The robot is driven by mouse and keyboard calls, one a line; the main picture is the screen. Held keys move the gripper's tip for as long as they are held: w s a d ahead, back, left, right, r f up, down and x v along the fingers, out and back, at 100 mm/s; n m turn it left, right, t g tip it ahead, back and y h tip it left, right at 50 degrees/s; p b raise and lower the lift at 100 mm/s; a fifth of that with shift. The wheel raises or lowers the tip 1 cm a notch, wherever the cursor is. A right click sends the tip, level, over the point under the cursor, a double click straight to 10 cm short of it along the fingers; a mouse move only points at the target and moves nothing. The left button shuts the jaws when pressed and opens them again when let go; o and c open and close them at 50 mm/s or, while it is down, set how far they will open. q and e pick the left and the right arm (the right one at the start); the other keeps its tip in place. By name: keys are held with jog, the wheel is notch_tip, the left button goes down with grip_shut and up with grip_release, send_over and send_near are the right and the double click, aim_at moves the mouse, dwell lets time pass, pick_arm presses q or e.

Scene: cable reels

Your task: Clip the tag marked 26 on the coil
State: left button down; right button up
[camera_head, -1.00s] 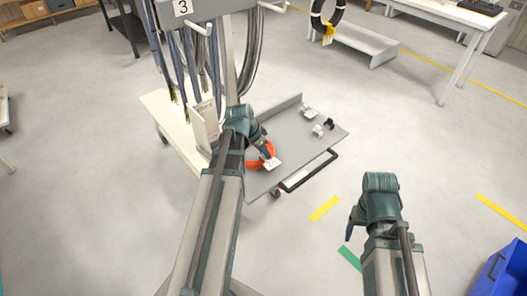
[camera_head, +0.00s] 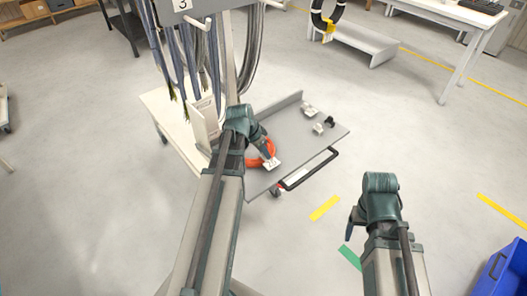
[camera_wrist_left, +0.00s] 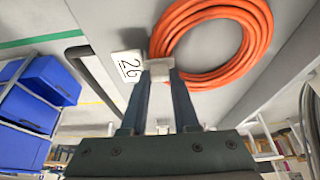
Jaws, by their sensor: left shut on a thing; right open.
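The orange coil (camera_head: 252,163) lies on the grey cart top, partly hidden by my left gripper (camera_head: 268,156). In the left wrist view the coil (camera_wrist_left: 262,40) is a ring of several turns. The white tag marked 26 (camera_wrist_left: 130,66) is at the coil's near left edge, joined to a pale clip block between my left fingertips (camera_wrist_left: 160,74). The left gripper is shut on it. The clip touches or overlaps the coil's edge; I cannot tell whether it grips the strands. The tag also shows in the head view (camera_head: 272,163). My right gripper (camera_head: 354,222) is open, away from the cart.
The cart (camera_head: 290,140) has a black handle (camera_head: 310,170) and carries small white clips (camera_head: 309,107) and a black one (camera_head: 330,122) on its far right part. A rack with hanging cables (camera_head: 205,70) stands behind left. A blue bin (camera_head: 500,270) is at lower right.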

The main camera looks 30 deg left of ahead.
dwell(0.4)
pick_arm(q)
jog(key=shift+c, duration=1.4)
grip_release()
notch_tip(320, 180, up, 7)
jog(key=p, duration=0.7)
jog(key=shift+d, duration=0.1)
